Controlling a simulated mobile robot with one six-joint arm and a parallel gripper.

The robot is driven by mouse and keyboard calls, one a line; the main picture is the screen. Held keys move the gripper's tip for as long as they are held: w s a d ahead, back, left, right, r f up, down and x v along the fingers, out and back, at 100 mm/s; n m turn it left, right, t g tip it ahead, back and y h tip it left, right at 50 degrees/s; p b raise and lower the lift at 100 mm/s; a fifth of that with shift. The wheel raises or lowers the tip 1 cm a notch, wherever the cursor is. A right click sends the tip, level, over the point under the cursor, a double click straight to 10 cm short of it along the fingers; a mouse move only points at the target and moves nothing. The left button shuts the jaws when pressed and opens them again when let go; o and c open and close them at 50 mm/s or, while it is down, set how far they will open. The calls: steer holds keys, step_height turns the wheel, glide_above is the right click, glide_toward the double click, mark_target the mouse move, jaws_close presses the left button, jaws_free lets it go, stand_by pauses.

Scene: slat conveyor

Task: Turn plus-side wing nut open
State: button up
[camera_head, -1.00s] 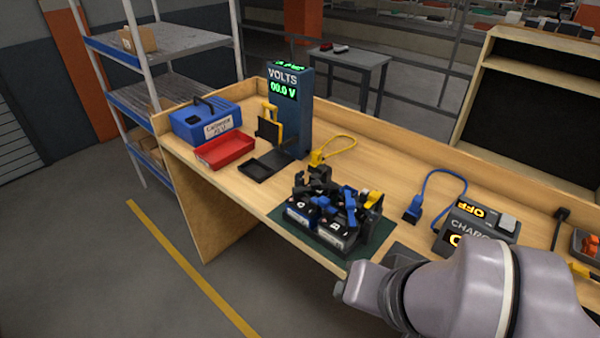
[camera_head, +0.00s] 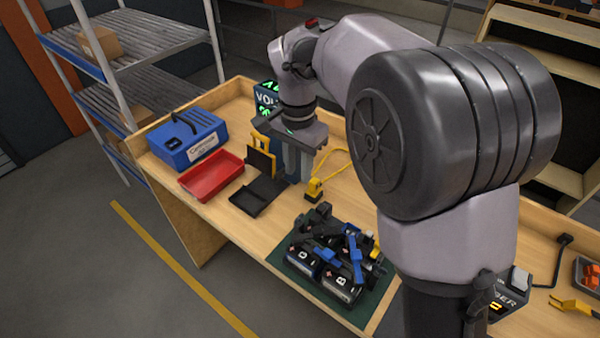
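Two dark batteries with white-and-blue labels stand side by side on a green mat (camera_head: 373,312) near the front edge of the bench. One is the left battery (camera_head: 301,263), the other the right battery (camera_head: 341,287). Blue and black clamps or connectors (camera_head: 327,256) crowd their tops. Red marks show on the cases, but the plus-side wing nut is too small to pick out. My gripper (camera_head: 297,178) points down in front of the volt meter, behind and left of the batteries and clear of them. Its fingers blend with the meter post, so their opening is unclear.
The volt meter (camera_head: 266,98) is partly hidden by my arm. A yellow-cabled plug (camera_head: 314,188) lies between the meter and the batteries. A red tray (camera_head: 212,175), blue case (camera_head: 188,137) and black holder (camera_head: 258,195) stand left.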

mark_target(299, 216)
steer(key=f+b, duration=0.1)
steer(key=f, duration=0.4)
steer(key=f+b, duration=0.1)
steer(key=f, duration=0.4)
steer(key=f+b, duration=0.1)
steer(key=f, duration=0.5)
steer(key=shift+s+b, duration=0.3)
steer(key=shift+b, duration=0.05)
jaws_close()
